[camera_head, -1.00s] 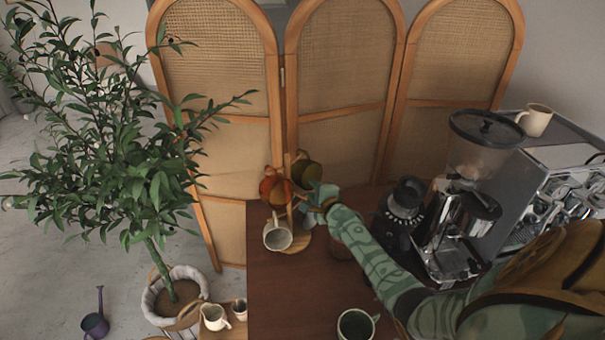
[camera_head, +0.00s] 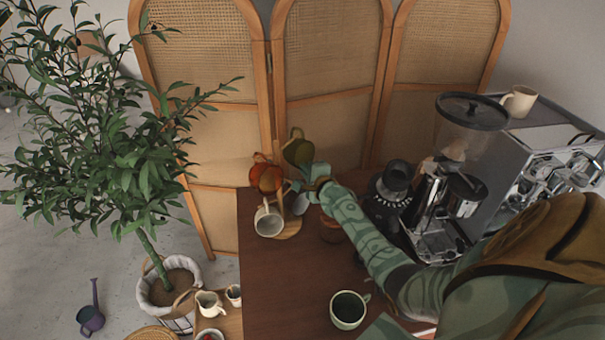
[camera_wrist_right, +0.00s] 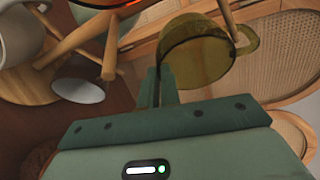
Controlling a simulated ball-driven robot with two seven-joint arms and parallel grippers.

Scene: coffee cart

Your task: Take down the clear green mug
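The clear green mug (camera_head: 299,151) is see-through olive green and stands at the top right of the wooden mug tree (camera_head: 287,229), handle upward. In the right wrist view the mug (camera_wrist_right: 190,48) is tilted, just beyond my fingertips, with its handle to the right. My right gripper (camera_head: 308,175) is at the mug's lower side; in the wrist view its fingers (camera_wrist_right: 158,78) are close together at the mug's near edge and look shut on its wall. The exact contact is partly hidden. Whether the handle is clear of its peg I cannot tell. My left gripper is out of view.
An orange mug (camera_head: 266,178) and a white mug (camera_head: 268,221) hang on the tree, close left. The coffee grinder (camera_head: 462,150) and espresso machine (camera_head: 545,150) are right. The middle of the table (camera_head: 285,290) is clear.

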